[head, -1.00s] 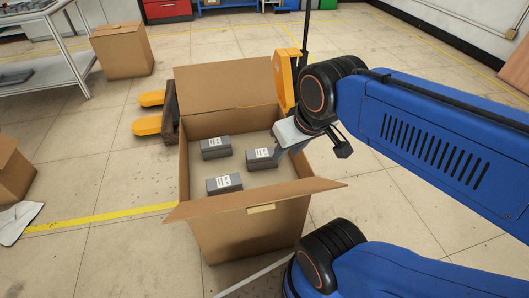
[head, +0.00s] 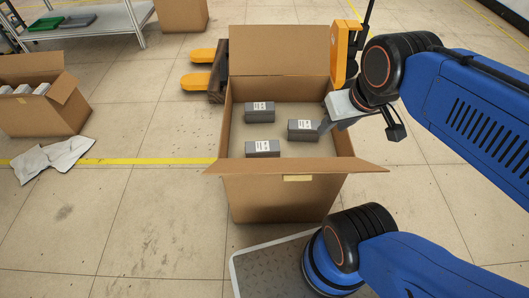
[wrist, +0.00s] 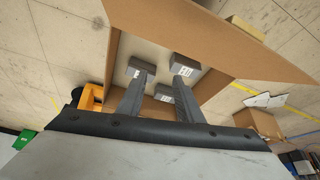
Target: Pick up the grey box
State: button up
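Three grey boxes with white labels lie apart in the open cardboard box (head: 270,195): one at the back left (head: 260,113), one at the right (head: 303,131), one at the front left (head: 262,149). My gripper (head: 326,125) is over the right side of the cardboard box, close to the right grey box. Whether they touch cannot be told. In the wrist view my gripper (wrist: 162,77) has its two fingers spread with a gap between them. Grey boxes show near the fingertips (wrist: 186,66) and beyond the gap (wrist: 165,90), partly hidden by the fingers.
The cardboard box has raised walls and spread flaps. A yellow pallet jack (head: 342,50) stands behind it. Another cardboard box (head: 45,105) holding several items stands at left, with white sheets (head: 52,158) on the floor beside it. A metal table (head: 90,24) is at the back left.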

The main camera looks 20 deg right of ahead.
aim_at(267, 148)
jog(key=k+j, duration=0.1)
jog(key=j, duration=0.35)
jog(key=k+j, duration=0.1)
jog(key=j, duration=0.35)
jog(key=k+j, duration=0.1)
jog(key=j, duration=0.35)
